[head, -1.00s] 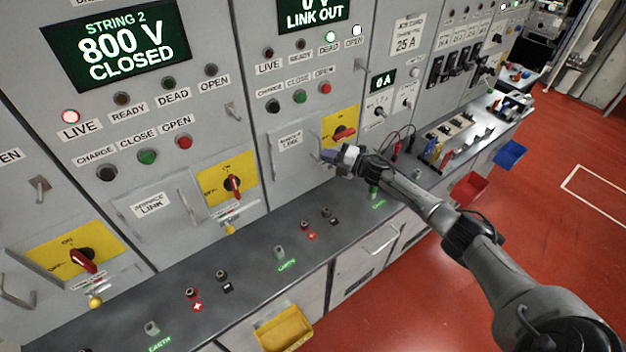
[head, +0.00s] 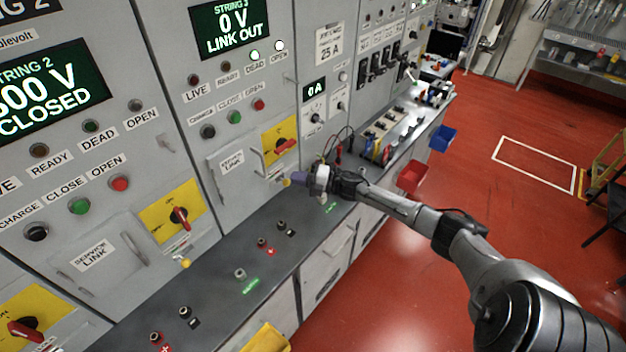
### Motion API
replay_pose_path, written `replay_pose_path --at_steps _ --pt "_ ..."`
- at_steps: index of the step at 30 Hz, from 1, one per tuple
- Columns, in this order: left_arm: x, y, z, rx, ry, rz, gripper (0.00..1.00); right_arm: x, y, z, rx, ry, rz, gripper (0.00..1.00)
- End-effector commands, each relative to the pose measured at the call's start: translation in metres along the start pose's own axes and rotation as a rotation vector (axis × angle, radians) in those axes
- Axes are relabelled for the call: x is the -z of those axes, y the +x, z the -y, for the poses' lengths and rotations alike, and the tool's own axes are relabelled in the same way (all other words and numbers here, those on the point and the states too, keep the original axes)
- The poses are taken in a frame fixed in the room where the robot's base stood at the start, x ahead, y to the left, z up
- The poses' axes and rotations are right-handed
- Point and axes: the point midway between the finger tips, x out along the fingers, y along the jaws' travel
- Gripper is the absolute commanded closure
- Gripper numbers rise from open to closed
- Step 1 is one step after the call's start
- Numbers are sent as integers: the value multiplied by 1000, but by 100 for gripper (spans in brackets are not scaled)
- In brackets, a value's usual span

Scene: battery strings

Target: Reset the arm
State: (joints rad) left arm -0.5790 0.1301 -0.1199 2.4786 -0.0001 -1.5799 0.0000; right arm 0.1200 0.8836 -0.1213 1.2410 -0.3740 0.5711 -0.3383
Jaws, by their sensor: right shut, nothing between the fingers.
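My right gripper (head: 303,179) is at the end of the right arm (head: 415,213), which comes in from the lower right. It is shut, and no held thing shows at its fingers. It hovers over the back of the grey bench, just below the red switch handle (head: 285,146) on the string 3 cabinet's yellow plate (head: 273,132). A small yellow tag hangs near its fingertips; I cannot tell whether they touch. The string 3 display (head: 232,24) reads 0 V, LINK OUT. My left gripper is not in view.
The grey bench (head: 215,290) carries several red, black and green-labelled terminals. The string 2 display (head: 50,92) reads CLOSED. Red (head: 412,177) and blue (head: 443,138) bins hang on the bench front. Leads and tools stand beyond the gripper. The red floor (head: 480,190) at right is open.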

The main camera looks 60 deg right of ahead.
Motion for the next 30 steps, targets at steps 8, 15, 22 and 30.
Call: replay_pose_path --at_steps 8,15,22,30 --pt "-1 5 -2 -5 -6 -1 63 -3 -33 1 1 0 0 100" --pt "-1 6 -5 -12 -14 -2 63 -4 -42 0 -1 1 0 100" --pt "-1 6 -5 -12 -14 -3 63 -4 -43 0 -1 1 0 100" --pt "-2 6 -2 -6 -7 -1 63 -35 -47 11 60 83 197 100"
